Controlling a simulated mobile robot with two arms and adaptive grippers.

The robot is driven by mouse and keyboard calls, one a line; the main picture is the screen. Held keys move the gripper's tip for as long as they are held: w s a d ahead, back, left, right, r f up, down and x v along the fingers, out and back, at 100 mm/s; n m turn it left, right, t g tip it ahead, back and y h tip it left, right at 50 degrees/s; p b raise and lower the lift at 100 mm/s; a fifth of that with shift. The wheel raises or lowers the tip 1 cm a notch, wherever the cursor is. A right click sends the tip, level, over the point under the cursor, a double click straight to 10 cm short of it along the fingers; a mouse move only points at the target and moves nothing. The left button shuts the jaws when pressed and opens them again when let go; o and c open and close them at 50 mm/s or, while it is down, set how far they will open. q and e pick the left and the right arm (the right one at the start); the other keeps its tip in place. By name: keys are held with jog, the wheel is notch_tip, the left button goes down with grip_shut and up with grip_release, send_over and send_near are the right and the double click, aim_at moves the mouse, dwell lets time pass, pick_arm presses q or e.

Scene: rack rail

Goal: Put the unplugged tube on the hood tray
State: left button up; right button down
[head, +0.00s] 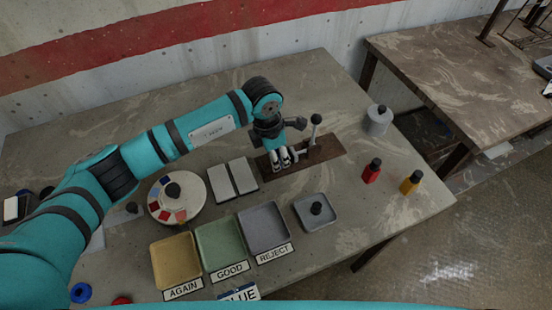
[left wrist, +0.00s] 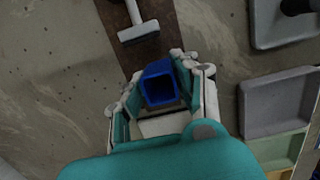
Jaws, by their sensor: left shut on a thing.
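My left gripper (head: 283,162) is low over the brown board at the back middle of the table. In the left wrist view my left gripper (left wrist: 162,98) is shut on a blue square-mouthed piece (left wrist: 160,84), with a finger on each side. Its open end shows a dark hollow with no plug. The head view hides this piece behind the fingers. No tray is marked as the hood tray. A small grey tray (head: 327,222) with a black knob on it stands to the right of the REJECT tray, in front of the board. My right gripper is not in view.
The brown board (head: 328,148) carries an upright lever (head: 315,131). Tan (head: 175,260), green (head: 220,243) and grey (head: 264,226) labelled trays stand in front. A round colour dial (head: 158,206), a grey pad (head: 233,178), red (head: 371,171) and yellow (head: 411,182) bottles and a grey pot (head: 377,121) surround them.

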pick_arm(q)
jog(key=shift+w+a+r, duration=0.25)
jog(key=shift+w+r, duration=0.1)
jog(key=shift+w, duration=0.15)
jog(key=shift+r, duration=0.1)
jog(key=shift+w+a+r+p, duration=0.1)
jog(key=shift+r+p, duration=1.05)
jog(key=shift+r, duration=0.5)
jog(key=shift+s+r+p, duration=0.25)
jog(key=shift+r+p, duration=0.15)
jog(key=shift+r, duration=0.55)
